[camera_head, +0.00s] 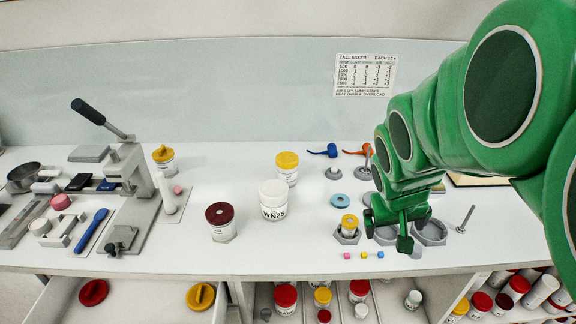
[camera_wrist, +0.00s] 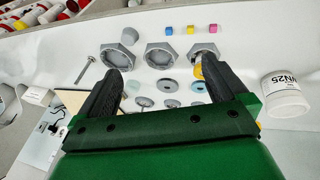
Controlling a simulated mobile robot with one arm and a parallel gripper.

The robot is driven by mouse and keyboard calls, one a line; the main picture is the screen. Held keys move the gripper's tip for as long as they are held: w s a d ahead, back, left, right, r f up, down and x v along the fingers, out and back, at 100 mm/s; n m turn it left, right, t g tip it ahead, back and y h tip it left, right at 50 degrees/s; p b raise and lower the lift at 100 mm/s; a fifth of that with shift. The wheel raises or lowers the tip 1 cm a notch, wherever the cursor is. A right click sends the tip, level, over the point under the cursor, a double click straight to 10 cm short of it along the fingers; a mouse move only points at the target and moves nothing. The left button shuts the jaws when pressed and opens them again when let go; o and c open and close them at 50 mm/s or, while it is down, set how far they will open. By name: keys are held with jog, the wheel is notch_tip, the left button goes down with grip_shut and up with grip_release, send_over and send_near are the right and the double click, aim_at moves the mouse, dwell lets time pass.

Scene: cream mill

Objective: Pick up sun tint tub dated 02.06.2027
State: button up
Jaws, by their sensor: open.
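No date is readable on any tub, so I cannot tell which is the sun tint tub dated 02.06.2027. Yellow-topped candidates are a tub (camera_head: 287,168) at the back middle, a tub (camera_head: 163,159) behind the press, and a small tub (camera_head: 349,226) in a grey hexagonal holder (camera_head: 347,238). A yellow part (camera_wrist: 198,71) shows in the wrist view, mostly hidden by a finger. My gripper (camera_head: 390,230) is open and empty above the hexagonal holders, right of the small tub. Its spread fingers also show in the wrist view (camera_wrist: 164,62).
A white tub marked WN25 (camera_head: 273,203) and a maroon-lidded tub (camera_head: 221,223) stand mid-counter. A press (camera_head: 140,185) and tools fill the left. Small coloured cubes (camera_head: 364,255) lie at the front. Shelves below hold several tubs, including yellow-lidded ones (camera_head: 322,296).

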aim_at(287, 169)
jog(key=w+a+f+n+t+y, duration=0.1)
jog(key=w+n+t, duration=0.15)
jog(key=w, duration=0.95)
jog(key=w+a+f+n+t+y, duration=0.15)
jog(key=w+t, duration=0.25)
jog(key=w, duration=0.7)
jog(key=w+a+f+n+y, duration=0.1)
jog(key=w+a+f+y, duration=0.1)
jog(key=a, duration=0.2)
jog(key=w+a+f+n+y, duration=0.1)
jog(key=w+a+f+y, duration=0.1)
jog(key=w+a+y, duration=0.1)
jog(key=w+a+f+n+t+y, duration=0.1)
jog(key=w+a+f+y, duration=0.1)
jog(key=a, duration=0.4)
jog(key=shift+w+a+f+n+y, duration=0.1)
jog(key=shift+w+f+n+y, duration=0.3)
jog(key=shift+w+y, duration=0.3)
jog(key=shift+a+f+y, duration=0.15)
jog(key=shift+a+y, duration=0.2)
jog(key=shift+a, duration=0.3)
jog(key=shift+s+f+x, duration=0.15)
jog(key=shift+x, duration=1.75)
jog(key=shift+s+f+x, duration=0.1)
jog(key=shift+x, duration=1.75)
jog(key=shift+a, duration=0.15)
jog(key=c, duration=1.2)
